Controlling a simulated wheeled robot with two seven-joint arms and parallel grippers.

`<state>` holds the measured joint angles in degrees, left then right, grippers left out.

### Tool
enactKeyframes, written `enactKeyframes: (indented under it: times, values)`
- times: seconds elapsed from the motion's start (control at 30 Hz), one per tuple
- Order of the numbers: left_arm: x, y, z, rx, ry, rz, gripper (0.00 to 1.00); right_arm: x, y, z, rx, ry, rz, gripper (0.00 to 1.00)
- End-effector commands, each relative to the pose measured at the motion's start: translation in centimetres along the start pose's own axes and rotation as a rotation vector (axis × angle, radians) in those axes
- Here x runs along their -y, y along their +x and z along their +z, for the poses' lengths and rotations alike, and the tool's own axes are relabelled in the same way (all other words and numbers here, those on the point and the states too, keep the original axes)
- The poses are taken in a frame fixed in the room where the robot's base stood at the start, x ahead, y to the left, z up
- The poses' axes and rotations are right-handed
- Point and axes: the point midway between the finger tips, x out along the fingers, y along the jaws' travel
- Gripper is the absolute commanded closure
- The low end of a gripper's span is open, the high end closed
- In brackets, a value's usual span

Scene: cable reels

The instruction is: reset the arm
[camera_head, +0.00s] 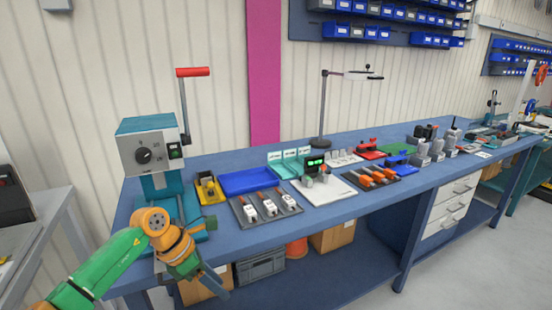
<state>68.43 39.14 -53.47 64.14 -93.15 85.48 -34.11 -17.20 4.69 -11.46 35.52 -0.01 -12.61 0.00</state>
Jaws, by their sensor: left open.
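My left arm (100,270) is green with an orange wrist and comes in from the lower left. My left gripper (218,284) is open and empty, pointing down and to the right in front of the blue workbench's (330,206) front edge. It hangs in front of the lower shelf area and covers part of the bench's left corner. My right gripper does not show.
A teal press (150,150) with a red-handled lever stands on the bench's left end, close behind my wrist. A blue tray (248,180), a dark tray with white tools (266,207) and a lamp (321,140) stand further right. A grey crate (260,268) sits below.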

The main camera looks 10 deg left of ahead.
Motion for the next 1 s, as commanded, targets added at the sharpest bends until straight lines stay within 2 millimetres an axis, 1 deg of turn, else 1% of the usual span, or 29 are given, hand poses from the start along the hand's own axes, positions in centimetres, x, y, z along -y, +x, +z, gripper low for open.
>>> enactKeyframes:
  times: [0.03,0.07,0.1,0.13,0.17,0.2,0.23,0.27,0.3,0.33,0.37,0.4,0.43,0.47,0.5,0.53,0.57,0.6,0.67,0.7,0.73,0.8,0.83,0.9,1.0]
  values:
    - [2.7,4.3,2.1,0.175,-0.159,-0.158,0.55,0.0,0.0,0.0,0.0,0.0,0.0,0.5]
    - [4.0,6.5,3.9,0.316,-0.32,-0.264,0.55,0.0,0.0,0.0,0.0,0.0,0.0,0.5]
    - [4.8,8.7,5.5,0.487,-0.583,-0.389,0.55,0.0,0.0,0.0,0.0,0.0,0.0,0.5]
    - [4.5,10.2,5.8,0.601,-0.808,-0.465,0.55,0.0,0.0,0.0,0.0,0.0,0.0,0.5]
    - [3.7,11.9,5.2,0.699,-1.056,-0.522,0.55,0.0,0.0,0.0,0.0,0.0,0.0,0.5]
    - [2.2,14.5,2.7,0.804,-1.417,-0.564,0.55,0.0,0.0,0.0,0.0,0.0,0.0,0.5]
    - [1.2,16.4,0.2,0.857,-1.649,-0.565,0.55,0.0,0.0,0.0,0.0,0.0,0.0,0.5]
    - [0.7,18.0,-2.4,0.891,-1.842,-0.553,0.55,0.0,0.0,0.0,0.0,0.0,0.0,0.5]
    - [0.5,20.1,-6.1,0.92,-2.071,-0.521,0.55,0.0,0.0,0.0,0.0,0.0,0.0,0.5]
    - [0.7,21.6,-8.9,0.931,-2.229,-0.487,0.55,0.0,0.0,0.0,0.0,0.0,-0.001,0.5]
    - [1.3,23.0,-11.7,0.936,-2.377,-0.445,0.55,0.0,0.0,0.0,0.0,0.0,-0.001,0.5]
    - [2.4,24.7,-15.6,0.936,-2.563,-0.379,0.55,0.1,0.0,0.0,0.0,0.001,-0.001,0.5]
    - [3.5,25.8,-18.3,0.932,-2.695,-0.323,0.55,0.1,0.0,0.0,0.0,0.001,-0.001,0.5]
    - [4.9,26.9,-21.1,0.922,-2.818,-0.261,0.55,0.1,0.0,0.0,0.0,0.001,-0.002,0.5]
    - [7.0,28.1,-24.6,0.904,-2.976,-0.168,0.55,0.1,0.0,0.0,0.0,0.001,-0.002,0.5]
    - [8.7,28.8,-27.1,-0.848,2.949,0.088,0.55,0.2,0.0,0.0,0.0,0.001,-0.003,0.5]
    - [10.6,29.4,-29.4,-0.782,2.874,0.013,0.55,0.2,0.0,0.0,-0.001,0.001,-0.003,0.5]
    - [13.1,30.0,-32.2,-0.705,2.78,-0.078,0.55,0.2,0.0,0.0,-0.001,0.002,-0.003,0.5]
    - [16.6,30.5,-35.6,-0.611,2.654,-0.189,0.55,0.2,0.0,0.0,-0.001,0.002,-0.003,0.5]
    - [18.8,30.6,-37.3,-0.56,2.583,-0.247,0.55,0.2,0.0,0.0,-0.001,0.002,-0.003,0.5]
    - [20.1,30.7,-38.4,-0.53,2.536,-0.283,0.55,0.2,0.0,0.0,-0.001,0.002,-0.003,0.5]
    - [22.5,30.7,-40.0,-0.479,2.458,-0.344,0.55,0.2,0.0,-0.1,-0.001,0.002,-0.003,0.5]
    - [23.2,30.6,-40.5,-0.465,2.436,-0.359,0.55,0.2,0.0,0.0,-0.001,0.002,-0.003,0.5]
    - [24.1,30.6,-41.0,-0.447,2.405,-0.381,0.55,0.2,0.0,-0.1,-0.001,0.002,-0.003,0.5]
    - [24.3,30.6,-41.2,-0.444,2.399,-0.386,0.55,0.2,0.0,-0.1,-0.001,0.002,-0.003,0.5]
